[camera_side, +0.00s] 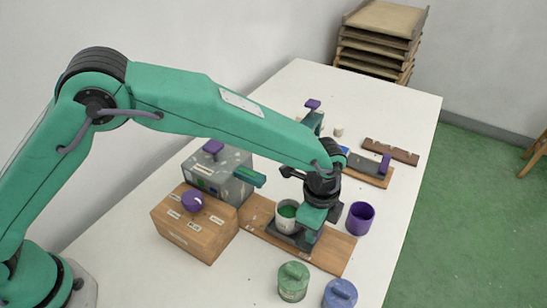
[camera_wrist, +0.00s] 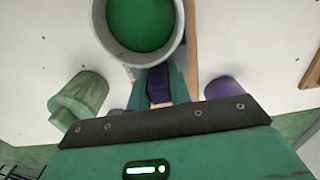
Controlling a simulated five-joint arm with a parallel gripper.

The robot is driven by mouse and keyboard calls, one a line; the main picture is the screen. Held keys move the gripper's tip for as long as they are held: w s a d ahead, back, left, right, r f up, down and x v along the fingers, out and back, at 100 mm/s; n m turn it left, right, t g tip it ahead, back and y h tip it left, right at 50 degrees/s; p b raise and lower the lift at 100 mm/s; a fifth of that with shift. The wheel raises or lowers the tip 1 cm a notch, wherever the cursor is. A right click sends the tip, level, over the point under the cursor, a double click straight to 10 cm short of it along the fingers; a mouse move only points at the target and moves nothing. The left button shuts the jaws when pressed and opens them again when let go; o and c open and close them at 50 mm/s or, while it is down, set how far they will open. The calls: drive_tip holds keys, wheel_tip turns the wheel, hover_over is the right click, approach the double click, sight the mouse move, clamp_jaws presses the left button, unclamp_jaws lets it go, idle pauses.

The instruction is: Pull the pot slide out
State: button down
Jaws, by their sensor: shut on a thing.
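The pot slide (camera_side: 283,238) is a dark plate on a long wooden board (camera_side: 335,255). A white pot with green paint (camera_side: 287,216) stands upright on it. The pot also fills the top of the wrist view (camera_wrist: 140,25). My gripper (camera_side: 305,238) points down at the right side of the pot, low over the slide's near end. In the wrist view its fingers (camera_wrist: 158,88) are close together just below the pot's rim. My gripper is shut on the slide's handle, which the fingers mostly hide.
A wooden box with a purple knob (camera_side: 188,232) and a grey box (camera_side: 227,185) stand left of the board. A purple cup (camera_side: 360,218) stands right. Trays (camera_side: 378,45) are stacked behind.

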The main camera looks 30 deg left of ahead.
drive_tip(key=shift+w+d+r, duration=0.1)
drive_tip(key=shift+d, duration=3.55)
drive_tip(key=c, duration=1.3)
unclamp_jaws()
wheel_tip(320, 180, up, 8)
drive_tip(key=shift+f, duration=0.1)
